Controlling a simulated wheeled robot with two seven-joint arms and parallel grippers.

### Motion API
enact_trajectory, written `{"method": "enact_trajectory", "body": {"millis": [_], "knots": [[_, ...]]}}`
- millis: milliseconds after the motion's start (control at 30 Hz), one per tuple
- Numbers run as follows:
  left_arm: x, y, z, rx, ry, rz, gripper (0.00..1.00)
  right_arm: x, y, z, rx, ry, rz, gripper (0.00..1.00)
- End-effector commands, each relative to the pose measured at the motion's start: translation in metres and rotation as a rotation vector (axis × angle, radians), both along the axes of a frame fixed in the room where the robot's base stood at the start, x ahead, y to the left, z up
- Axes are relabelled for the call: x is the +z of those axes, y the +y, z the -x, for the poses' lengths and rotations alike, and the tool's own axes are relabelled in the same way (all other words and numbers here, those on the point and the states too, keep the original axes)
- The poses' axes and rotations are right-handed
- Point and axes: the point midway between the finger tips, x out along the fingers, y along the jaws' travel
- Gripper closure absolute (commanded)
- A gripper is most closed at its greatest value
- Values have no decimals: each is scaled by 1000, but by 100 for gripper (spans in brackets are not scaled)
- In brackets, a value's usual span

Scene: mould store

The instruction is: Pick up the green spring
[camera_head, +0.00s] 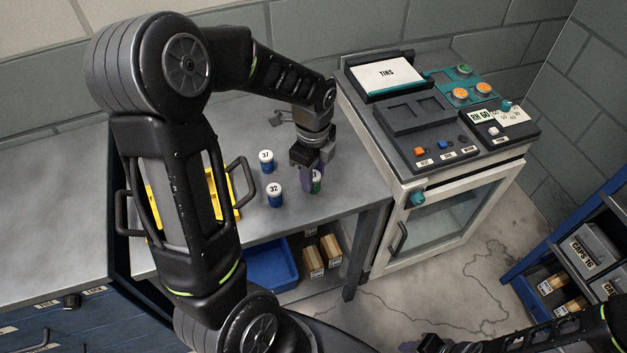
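A small green thing (317,184), mostly hidden by my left gripper, stands on the grey bench near its right end. What shows fits the green item of the task, but I cannot make out its full shape. My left gripper (312,178) points down with its purple fingers at the green thing. I cannot tell whether the fingers are closed on it or only beside it. My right gripper (416,346) is at the bottom edge, partly cut off, away from the bench.
Two blue containers marked 37 (267,162) and 32 (275,195) stand left of my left gripper. A yellow rack (222,190) is partly behind my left arm. A cabinet with a control panel (440,125) adjoins the bench on the right. A blue bin (268,265) sits below.

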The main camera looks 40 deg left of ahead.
Motion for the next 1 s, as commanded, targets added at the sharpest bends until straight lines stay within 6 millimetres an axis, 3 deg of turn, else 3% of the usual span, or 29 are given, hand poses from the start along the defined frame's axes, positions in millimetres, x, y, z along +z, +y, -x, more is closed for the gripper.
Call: {"method": "enact_trajectory", "body": {"millis": [433,833,1000], "knots": [[0,0,0,0,0,0,100,0,0,0,0,0,0,60],[2,0,0,0,-1,0,100,0,0,0,0,0,0,60],[16,0,-1,0,-4,-1,100,-3,0,0,0,-1,-1,60]]}}
